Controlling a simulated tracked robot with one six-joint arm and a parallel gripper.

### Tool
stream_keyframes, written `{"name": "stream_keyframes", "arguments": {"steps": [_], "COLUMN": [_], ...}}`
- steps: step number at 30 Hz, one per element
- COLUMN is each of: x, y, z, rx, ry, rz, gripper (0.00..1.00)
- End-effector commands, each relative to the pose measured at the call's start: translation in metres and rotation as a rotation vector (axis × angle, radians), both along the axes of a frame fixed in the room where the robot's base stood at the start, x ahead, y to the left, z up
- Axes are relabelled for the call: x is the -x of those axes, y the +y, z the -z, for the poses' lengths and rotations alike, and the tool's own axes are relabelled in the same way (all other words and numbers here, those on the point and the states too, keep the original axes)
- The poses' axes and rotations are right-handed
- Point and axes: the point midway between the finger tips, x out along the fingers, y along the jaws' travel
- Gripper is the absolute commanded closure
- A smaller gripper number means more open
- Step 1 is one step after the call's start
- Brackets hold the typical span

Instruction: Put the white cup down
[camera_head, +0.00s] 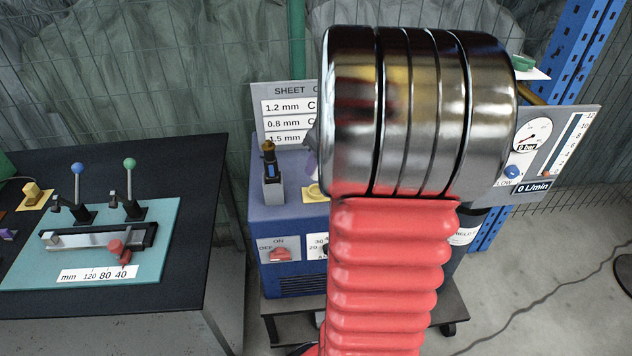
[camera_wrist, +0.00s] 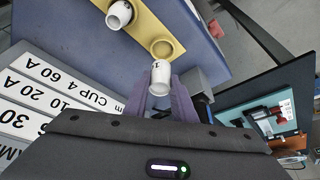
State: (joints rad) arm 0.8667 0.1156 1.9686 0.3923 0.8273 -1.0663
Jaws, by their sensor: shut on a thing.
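In the wrist view, a white cup (camera_wrist: 160,78) with a dark mark sits between the two purple fingertips of my gripper (camera_wrist: 161,92), which is shut on it. The cup is right beside an empty round ring (camera_wrist: 162,47) on a yellow holder (camera_wrist: 142,28). I cannot tell how high the cup is above the surface. A second white cup (camera_wrist: 119,14) stands at the other end of the holder. In the head view my arm hides the cup and most of the gripper; only a bit of the yellow holder (camera_head: 317,192) shows.
The holder lies on a blue machine (camera_head: 290,222) with a sheet-thickness sign (camera_head: 285,88) behind it. A gauge panel (camera_head: 553,150) stands at right. A dark bench (camera_head: 190,158) with a teal lever board (camera_head: 150,218) is at left, a gap between.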

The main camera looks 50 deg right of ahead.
Motion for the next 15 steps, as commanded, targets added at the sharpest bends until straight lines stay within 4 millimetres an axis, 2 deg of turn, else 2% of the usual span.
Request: {"name": "stream_keyframes", "arguments": {"steps": [1, 4, 15], "x": [0.000, 0.000, 0.000], "y": [0.001, 0.000, 0.001], "z": [0.009, 0.017, 0.021], "rx": [-0.002, -0.001, 0.001], "ry": [0.002, 0.001, 0.000], "rz": [-0.001, -0.001, -0.002], "gripper": [1.00, 1.00, 1.00]}}
